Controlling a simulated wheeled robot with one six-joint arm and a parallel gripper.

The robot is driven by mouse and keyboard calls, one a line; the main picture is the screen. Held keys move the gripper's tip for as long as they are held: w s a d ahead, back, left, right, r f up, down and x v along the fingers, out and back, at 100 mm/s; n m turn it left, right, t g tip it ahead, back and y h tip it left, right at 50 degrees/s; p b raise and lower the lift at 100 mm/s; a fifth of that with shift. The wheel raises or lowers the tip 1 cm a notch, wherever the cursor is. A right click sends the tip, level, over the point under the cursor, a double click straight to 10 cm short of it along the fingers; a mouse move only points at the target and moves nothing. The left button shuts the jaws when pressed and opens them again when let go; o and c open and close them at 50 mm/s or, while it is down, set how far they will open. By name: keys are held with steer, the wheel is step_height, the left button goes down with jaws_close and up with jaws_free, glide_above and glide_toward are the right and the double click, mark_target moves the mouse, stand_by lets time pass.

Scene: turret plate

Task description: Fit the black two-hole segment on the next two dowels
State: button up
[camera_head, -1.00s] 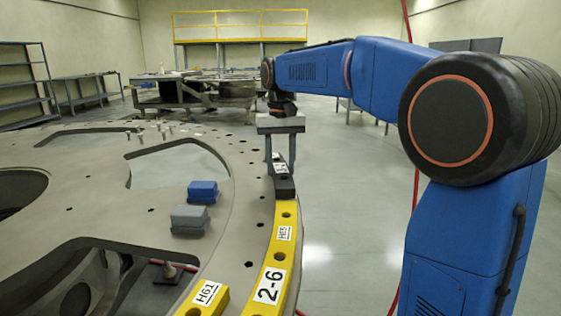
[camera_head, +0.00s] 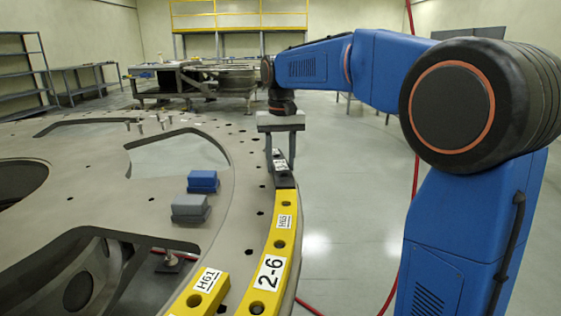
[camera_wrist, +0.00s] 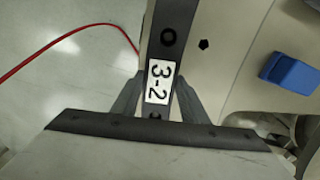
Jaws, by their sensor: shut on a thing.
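The black segment (camera_head: 285,182) lies along the rim of the turret plate (camera_head: 232,205), end to end with the yellow segment's far end. In the wrist view the black segment (camera_wrist: 180,22) shows a white "3-2" label and a round hole beyond it; another hole is partly covered near my gripper's body. My gripper (camera_head: 282,156) points down and is shut on the segment, one finger at each side. The dowels under it are hidden. I cannot tell whether the segment is fully down on the plate.
A blue block (camera_head: 203,181) and a grey block (camera_head: 190,208) sit on the plate. Several pins (camera_head: 140,122) stand farther back. Open floor lies right of the rim.

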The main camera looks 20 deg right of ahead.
steer(key=o, duration=1.4)
step_height(320, 180, up, 17)
steer(key=shift+r, duration=0.2)
steer(key=s+d+f+t, duration=0.2)
steer(key=s+d+f, duration=0.1)
steer(key=s+f, duration=1.3)
steer(key=s+d+f+n+t, duration=0.1)
steer(key=s+d+f, duration=0.3)
steer(key=s+f, duration=1.1)
steer(key=shift+s+f+t, duration=0.4)
steer(key=shift+s+t, duration=0.5)
steer(key=shift+s, duration=0.3)
